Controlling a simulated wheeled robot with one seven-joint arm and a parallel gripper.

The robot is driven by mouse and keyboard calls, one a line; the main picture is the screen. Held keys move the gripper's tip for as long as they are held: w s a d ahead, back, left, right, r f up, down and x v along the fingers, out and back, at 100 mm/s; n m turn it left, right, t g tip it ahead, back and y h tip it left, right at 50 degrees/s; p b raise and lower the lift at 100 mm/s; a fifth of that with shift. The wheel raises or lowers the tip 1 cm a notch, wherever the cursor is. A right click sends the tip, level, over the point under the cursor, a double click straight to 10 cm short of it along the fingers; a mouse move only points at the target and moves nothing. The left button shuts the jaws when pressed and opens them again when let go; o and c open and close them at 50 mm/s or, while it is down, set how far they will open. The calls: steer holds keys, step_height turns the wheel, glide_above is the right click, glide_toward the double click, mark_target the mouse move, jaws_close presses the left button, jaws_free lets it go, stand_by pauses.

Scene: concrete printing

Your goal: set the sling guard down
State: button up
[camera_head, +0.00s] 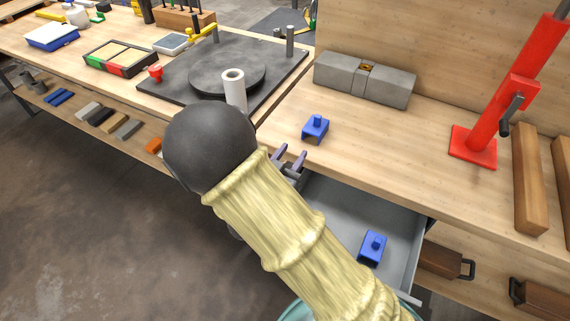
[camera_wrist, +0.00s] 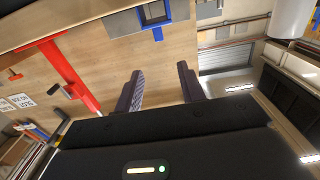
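I take the sling guards to be two blue U-shaped pieces with a knob on top. One blue guard (camera_head: 315,128) stands on the wooden bench top, in front of a grey concrete block (camera_head: 365,80). The other blue guard (camera_head: 372,247) lies in an open grey drawer (camera_head: 336,211) below the bench edge. My gripper (camera_head: 290,158) is near the bench edge, just short of the bench-top guard and apart from it. In the wrist view, my gripper (camera_wrist: 160,88) has its fingers spread with nothing between them.
A dark turntable plate (camera_head: 175,88) with a white tube (camera_head: 234,88) is at left. Bench top right of the guard is clear.

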steer(key=v, duration=0.3)
stand_by(0.7)
steer(key=w+d+f+n+g+y, duration=0.1)
steer(key=w+d+f+g+y, duration=0.25)
steer(key=d+g+y, duration=0.3)
steer(key=s+d+r+n+g, duration=0.3)
steer(key=s+d+g, duration=0.4)
steer(key=s+d, duration=0.6)
steer(key=shift+s+d+r, duration=0.3)
steer(key=shift+s, duration=0.1)
steer(key=shift+o, duration=0.4)
steer(key=shift+g, duration=0.25)
